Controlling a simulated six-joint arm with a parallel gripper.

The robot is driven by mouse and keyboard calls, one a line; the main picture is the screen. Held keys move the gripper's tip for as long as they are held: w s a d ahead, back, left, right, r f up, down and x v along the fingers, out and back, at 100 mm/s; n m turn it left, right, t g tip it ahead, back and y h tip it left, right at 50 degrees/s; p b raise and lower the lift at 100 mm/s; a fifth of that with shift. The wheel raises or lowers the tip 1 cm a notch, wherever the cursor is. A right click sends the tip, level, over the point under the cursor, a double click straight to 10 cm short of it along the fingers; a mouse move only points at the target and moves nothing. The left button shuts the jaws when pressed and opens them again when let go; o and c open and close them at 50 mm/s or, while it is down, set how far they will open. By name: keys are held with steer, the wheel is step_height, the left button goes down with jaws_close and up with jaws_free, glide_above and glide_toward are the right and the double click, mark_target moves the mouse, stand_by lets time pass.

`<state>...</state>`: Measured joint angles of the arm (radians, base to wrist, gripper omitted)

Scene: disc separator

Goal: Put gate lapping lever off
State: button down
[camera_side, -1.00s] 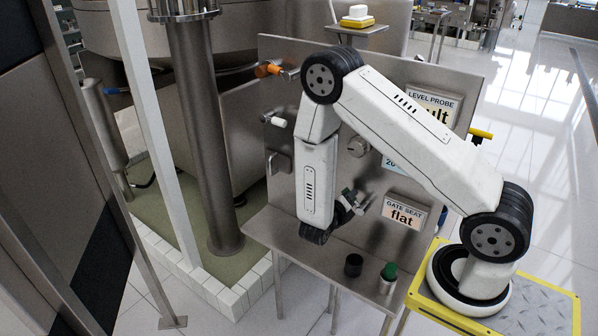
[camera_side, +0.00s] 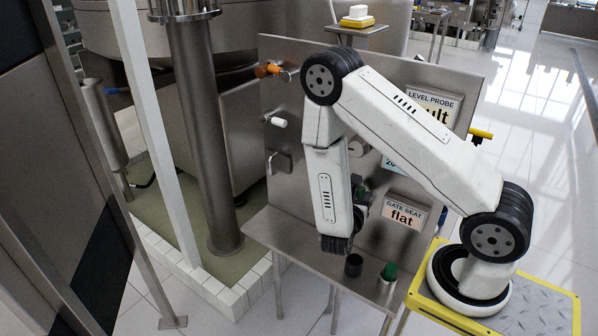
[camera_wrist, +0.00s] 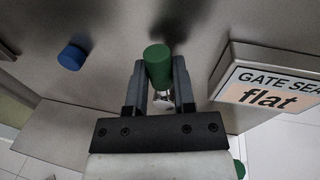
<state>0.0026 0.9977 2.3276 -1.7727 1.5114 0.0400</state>
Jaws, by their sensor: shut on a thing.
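My gripper (camera_wrist: 158,85) is shut on a green handle (camera_wrist: 158,66) in the wrist view, with one finger on each side of it. A bright metal part shows just below the handle, between the fingers. In the side view my gripper is largely hidden behind my forearm, and a little green (camera_side: 361,191) shows beside the forearm, in front of the steel panel. The GATE SEAT sign (camera_side: 404,215) reads "flat" and stands right of the gripper; it also shows in the wrist view (camera_wrist: 270,91). No label on the green handle itself is readable.
A blue knob (camera_wrist: 71,57) is left of the gripper. The panel (camera_side: 440,75) also carries orange (camera_side: 268,70), white (camera_side: 279,122) and yellow (camera_side: 481,134) handles. A black cup (camera_side: 353,265) and a green-capped bottle (camera_side: 388,278) stand on the shelf below.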

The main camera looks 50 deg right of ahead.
steer(key=shift+s+r+m, duration=0.1)
steer(key=shift+s+m, duration=0.25)
steer(key=shift+m, duration=0.45)
steer(key=shift+c, duration=2.2)
jaws_free()
steer(key=shift+a, duration=0.15)
steer(key=v, duration=0.7)
steer(key=shift+a, duration=0.3)
steer(key=shift+s, duration=0.15)
